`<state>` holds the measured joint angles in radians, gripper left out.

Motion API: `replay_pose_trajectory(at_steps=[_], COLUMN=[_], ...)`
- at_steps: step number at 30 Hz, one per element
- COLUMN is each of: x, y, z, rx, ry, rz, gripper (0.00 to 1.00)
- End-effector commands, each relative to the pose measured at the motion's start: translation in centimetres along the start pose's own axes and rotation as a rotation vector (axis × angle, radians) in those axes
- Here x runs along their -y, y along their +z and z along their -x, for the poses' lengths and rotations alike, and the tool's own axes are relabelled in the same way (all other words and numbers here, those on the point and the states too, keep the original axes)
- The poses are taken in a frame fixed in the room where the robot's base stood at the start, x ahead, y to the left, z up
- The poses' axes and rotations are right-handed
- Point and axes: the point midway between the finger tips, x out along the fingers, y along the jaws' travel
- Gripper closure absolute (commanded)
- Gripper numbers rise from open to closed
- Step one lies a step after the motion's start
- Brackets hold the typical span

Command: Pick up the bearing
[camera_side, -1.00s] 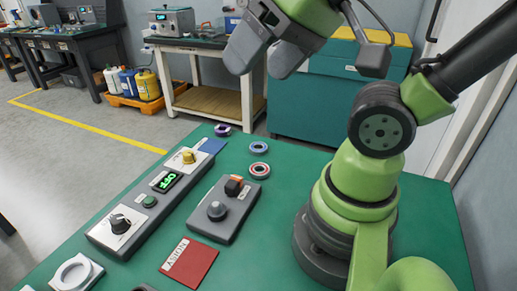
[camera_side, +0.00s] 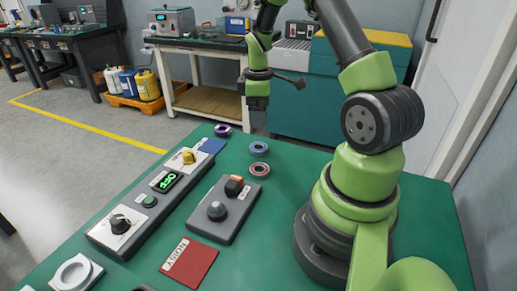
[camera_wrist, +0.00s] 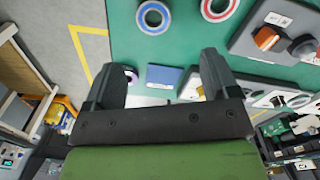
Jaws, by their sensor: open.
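Three ring-shaped parts lie at the back of the green table, and I cannot tell for sure which is the bearing. One is blue-rimmed (camera_side: 258,148), and it also shows at the top of the wrist view (camera_wrist: 154,17). One is red-rimmed (camera_side: 259,170), just in front of it, and partly cut off in the wrist view (camera_wrist: 218,8). A purple one (camera_side: 222,130) stands farther back, partly hidden by a finger in the wrist view (camera_wrist: 131,75). My gripper (camera_side: 258,122) points down above the table's back edge, open and empty; its spread fingers show in the wrist view (camera_wrist: 164,68).
A grey block with a black knob and an orange-topped switch (camera_side: 225,208) and a long control panel (camera_side: 150,200) reading OFF stand left of my base. A blue card (camera_side: 211,147) and a red "NOISY" card (camera_side: 190,262) lie flat. The table right of the rings is clear.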

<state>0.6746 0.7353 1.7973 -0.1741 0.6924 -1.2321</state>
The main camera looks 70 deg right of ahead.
Motion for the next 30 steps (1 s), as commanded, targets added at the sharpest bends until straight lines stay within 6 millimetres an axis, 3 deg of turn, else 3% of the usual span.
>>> replay_pose_trajectory(at_steps=[9,16,24,30], x=[-0.2,-0.4,-0.9,-0.9], y=[0.4,0.3,0.2,0.2], z=[-4.5,-6.4,-10.2,-10.7], rx=[0.011,0.009,0.009,0.007], ry=[-0.014,-0.011,-0.013,-0.009], rz=[0.019,0.018,0.017,0.017], gripper=[0.19,0.19,0.19,0.19])
